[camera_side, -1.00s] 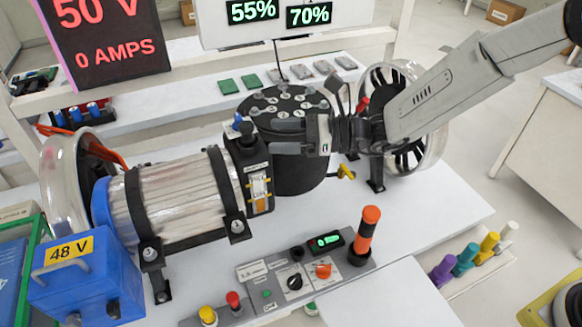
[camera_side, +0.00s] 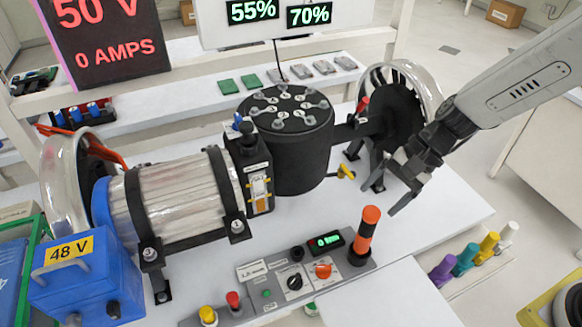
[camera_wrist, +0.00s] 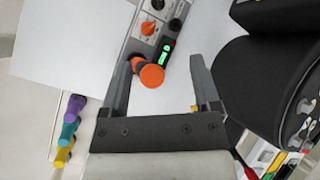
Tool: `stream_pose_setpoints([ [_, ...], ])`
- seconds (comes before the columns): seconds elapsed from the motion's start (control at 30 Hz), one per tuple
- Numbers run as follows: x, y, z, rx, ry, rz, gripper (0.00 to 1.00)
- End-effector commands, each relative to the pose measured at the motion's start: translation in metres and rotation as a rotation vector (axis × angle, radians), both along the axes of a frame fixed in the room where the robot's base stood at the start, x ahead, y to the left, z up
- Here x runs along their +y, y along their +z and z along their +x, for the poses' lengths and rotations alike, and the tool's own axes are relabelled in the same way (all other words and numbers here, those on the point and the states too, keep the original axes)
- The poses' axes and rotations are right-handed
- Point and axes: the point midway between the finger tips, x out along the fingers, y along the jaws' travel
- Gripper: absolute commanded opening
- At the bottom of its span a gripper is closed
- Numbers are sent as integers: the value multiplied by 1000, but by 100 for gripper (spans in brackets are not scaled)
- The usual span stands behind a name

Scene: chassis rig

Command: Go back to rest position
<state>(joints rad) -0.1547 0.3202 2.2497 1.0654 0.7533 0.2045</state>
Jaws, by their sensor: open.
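My gripper (camera_side: 384,196) is open and empty, to the right of the black cylinder (camera_side: 300,150) and in front of the right wheel (camera_side: 436,95). Its fingers point down and left above the white table (camera_side: 420,232). In the wrist view my gripper (camera_wrist: 158,82) shows its two fingers spread wide. An orange-topped black post (camera_wrist: 152,76) appears between them in that view, and the side view shows it standing apart from the fingers on the control panel (camera_side: 305,280).
A ribbed motor (camera_side: 175,195) with a black connector block (camera_side: 255,175) lies left of the cylinder. A blue 48 V box (camera_side: 85,285) stands at front left. Several coloured pegs (camera_side: 466,258) stand at the right edge. Open space lies at upper right.

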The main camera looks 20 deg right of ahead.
Motion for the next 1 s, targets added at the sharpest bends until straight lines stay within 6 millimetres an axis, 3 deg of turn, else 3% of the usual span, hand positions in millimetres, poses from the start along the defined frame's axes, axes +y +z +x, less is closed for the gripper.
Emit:
stream_pose_setpoints([
  [0.6,-126,-10,-47,-354,572,-554,80],
  [0.8,-150,-7,-53,-445,738,-671,80],
  [1.0,-159,-5,-55,-486,812,-720,80],
])
